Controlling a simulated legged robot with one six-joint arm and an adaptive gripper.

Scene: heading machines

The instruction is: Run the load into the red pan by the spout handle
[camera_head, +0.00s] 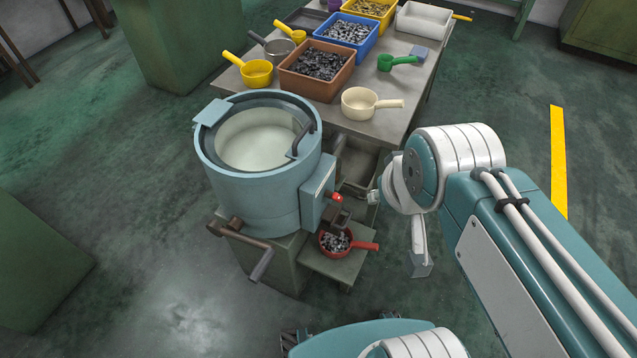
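The red pan (364,246) sits on a small low shelf beside the blue drum machine (255,195), with grey metal pieces (334,241) in it. A dark spout (339,217) is just above the pan. A bent crank with a dark grip (262,266) sticks out at the drum's lower front left. A small red knob (337,198) is on the box at the drum's right side. My gripper (400,228) hangs to the right of the spout and pan, apart from them and from the crank. One finger shows clearly; its opening is unclear.
The drum's pale bowl (260,150) looks empty; a dark curved handle (301,140) stands at its rim. Behind is a table (330,112) with brown (317,85), blue and yellow bins of metal parts, a white bin and several scoops.

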